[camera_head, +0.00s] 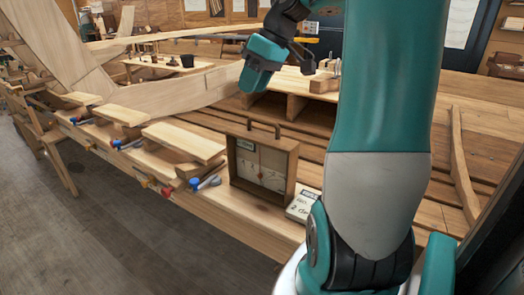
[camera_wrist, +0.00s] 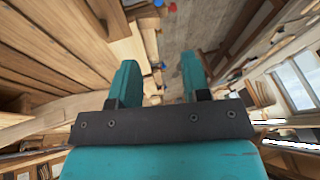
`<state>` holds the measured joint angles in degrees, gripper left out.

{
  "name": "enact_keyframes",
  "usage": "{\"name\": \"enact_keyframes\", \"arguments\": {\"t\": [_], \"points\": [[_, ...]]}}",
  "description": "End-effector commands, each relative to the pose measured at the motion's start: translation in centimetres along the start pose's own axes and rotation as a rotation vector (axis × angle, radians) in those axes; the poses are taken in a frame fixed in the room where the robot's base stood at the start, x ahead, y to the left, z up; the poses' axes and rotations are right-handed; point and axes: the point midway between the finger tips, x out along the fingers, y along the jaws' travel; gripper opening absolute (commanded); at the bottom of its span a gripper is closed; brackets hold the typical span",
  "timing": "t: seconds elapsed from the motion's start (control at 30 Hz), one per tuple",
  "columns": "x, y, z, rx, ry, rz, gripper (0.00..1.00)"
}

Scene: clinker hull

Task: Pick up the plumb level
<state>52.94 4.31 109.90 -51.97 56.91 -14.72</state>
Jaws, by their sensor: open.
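I cannot clearly make out a plumb level. A wooden frame (camera_head: 236,166) with a pale inner panel and thin lines stands upright on the near edge of the bench; I cannot tell whether it is the plumb level. My gripper (camera_wrist: 160,75) is open in the wrist view, its two teal fingers apart with nothing between them. In the head view part of its teal end shows above the bench, higher in the picture than the frame and apart from it. The bench behind my arm is hidden.
A small card (camera_head: 300,207) with writing lies right of the frame, partly behind my arm. Wooden blocks and clamps with blue and red ends (camera_head: 207,183) line the bench's left edge. A curved timber (camera_head: 462,165) lies at right. Slatted bench top (camera_head: 325,145) shows between.

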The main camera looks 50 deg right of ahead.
Motion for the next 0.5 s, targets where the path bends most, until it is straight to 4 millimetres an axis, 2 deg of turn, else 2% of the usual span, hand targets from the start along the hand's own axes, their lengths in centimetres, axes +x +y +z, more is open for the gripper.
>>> {"name": "enact_keyframes", "arguments": {"t": [0.03, 0.1, 0.23, 0.37, 0.5], "points": [[-2.9, 2.2, 0.6, 0.032, 0.015, 0.025, 0.43], [-5.1, 4.4, 1.8, 0.053, 0.025, 0.048, 0.43], [-7.3, 6.7, 3.4, 0.076, 0.035, 0.075, 0.43], [-6.8, 7.4, 4.0, 0.08, 0.038, 0.079, 0.43], [-3.9, 7.6, 3.9, 0.08, 0.036, 0.076, 0.43]]}}
